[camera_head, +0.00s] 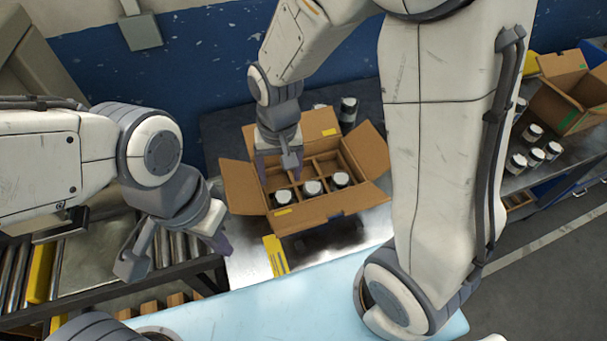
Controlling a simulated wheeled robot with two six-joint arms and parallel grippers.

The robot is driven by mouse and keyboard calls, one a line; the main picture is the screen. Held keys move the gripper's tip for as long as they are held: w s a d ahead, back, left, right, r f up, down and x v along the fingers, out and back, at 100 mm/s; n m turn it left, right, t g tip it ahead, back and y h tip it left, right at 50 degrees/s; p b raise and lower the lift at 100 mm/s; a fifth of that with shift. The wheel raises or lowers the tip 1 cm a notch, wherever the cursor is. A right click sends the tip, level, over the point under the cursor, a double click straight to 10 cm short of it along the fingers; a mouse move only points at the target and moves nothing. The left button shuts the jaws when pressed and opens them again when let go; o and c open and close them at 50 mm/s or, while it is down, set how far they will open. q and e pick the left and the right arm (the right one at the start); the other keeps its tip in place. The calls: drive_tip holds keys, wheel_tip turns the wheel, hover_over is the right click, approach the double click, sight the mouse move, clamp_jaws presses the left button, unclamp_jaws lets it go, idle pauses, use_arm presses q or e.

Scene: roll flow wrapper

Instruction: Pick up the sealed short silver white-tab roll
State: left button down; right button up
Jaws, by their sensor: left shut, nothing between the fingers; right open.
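An open cardboard box (350,203) with dividers stands on the metal table. Three dark rolls with pale silver-white tops sit in its front compartments: left (283,197), middle (312,188) and right (340,180). A similar roll (348,109) stands behind the box. Tabs and seals are too small to tell, so I cannot tell which is the sealed short silver white-tab roll. My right gripper (280,164) is open, pointing down over the box's back left part, behind the front rolls; its fingertips are partly hard to see. My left gripper (221,243) is shut and empty, left of the box.
Several similar rolls (535,157) stand on the right-hand bench beside another open cardboard box (558,108). A roller conveyor (20,275) lies at the left. A yellow label (275,256) lies at the table's front. A light blue surface (300,300) is nearest me.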

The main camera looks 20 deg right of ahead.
sight(313, 187)
drive_tip(key=w+d+f+m+b, duration=0.1)
drive_tip(key=w+d+f+m, duration=0.1)
drive_tip(key=f, duration=0.3)
drive_tip(key=w+d+f+m+b, duration=0.1)
drive_tip(key=w+d+f+m, duration=0.2)
drive_tip(key=d+f, duration=0.2)
drive_tip(key=w+d+f+m+b, duration=0.1)
drive_tip(key=w+d+f+m, duration=0.1)
drive_tip(key=f, duration=0.4)
drive_tip(key=shift+w+d+f+m+b, duration=0.15)
drive_tip(key=shift+w+d, duration=0.2)
drive_tip(key=shift+d, duration=0.15)
drive_tip(key=shift+w+d+f+m+b, duration=0.15)
drive_tip(key=shift+w+d, duration=0.15)
drive_tip(key=shift+d, duration=0.2)
drive_tip(key=f+b, duration=0.2)
drive_tip(key=f, duration=0.1)
drive_tip(key=f+b, duration=0.2)
drive_tip(key=b, duration=0.1)
drive_tip(key=shift+s+a+f, duration=0.1)
drive_tip(key=shift+a+f, duration=0.1)
drive_tip(key=shift+f, duration=0.2)
drive_tip(key=shift+r, duration=0.15)
drive_tip(key=c, duration=1.2)
